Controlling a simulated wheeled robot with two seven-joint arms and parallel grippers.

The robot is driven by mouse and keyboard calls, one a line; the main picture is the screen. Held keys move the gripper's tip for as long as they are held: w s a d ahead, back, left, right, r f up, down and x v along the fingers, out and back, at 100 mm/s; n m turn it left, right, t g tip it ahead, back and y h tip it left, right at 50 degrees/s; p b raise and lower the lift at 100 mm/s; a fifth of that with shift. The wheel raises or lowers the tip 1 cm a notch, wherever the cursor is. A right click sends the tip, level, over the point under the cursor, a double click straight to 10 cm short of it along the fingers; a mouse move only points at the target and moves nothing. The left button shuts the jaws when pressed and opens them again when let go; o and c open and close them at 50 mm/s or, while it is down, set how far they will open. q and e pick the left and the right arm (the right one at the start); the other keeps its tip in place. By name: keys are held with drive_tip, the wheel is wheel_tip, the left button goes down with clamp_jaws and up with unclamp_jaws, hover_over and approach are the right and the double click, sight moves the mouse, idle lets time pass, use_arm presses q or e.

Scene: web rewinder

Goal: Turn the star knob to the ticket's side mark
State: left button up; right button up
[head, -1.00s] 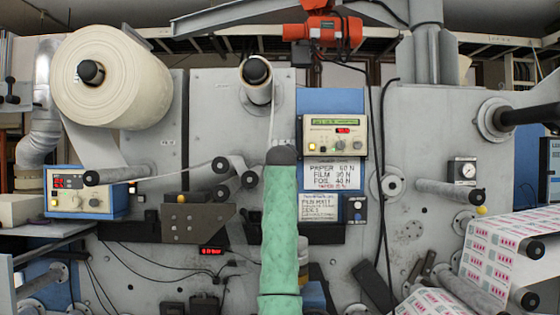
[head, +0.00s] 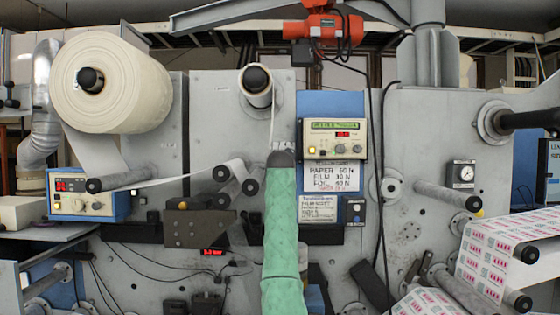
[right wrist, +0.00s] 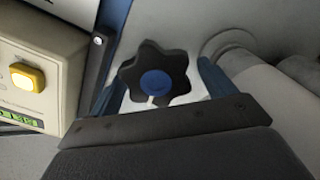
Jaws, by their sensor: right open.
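The star knob (right wrist: 155,84) shows in the right wrist view as a black lobed knob with a blue centre cap. A short white mark (right wrist: 151,100) on it points toward the bottom of the picture. My right gripper (right wrist: 157,77) is open, with one blue finger on each side of the knob; I cannot tell whether they touch it. In the head view my green-sleeved right arm rises to the dark wrist (head: 281,159) and hides the knob. A printed white sheet (head: 319,208), possibly the ticket, hangs right of the arm; its small text is unreadable. My left gripper is out of view.
Rollers (head: 235,180) are close on the left. A large paper roll (head: 125,85) is far left, and a printed web (head: 500,250) runs at lower right.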

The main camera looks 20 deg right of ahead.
drive_tip(key=shift+c, duration=0.4)
drive_tip(key=shift+r, duration=0.1)
drive_tip(key=c, duration=0.9)
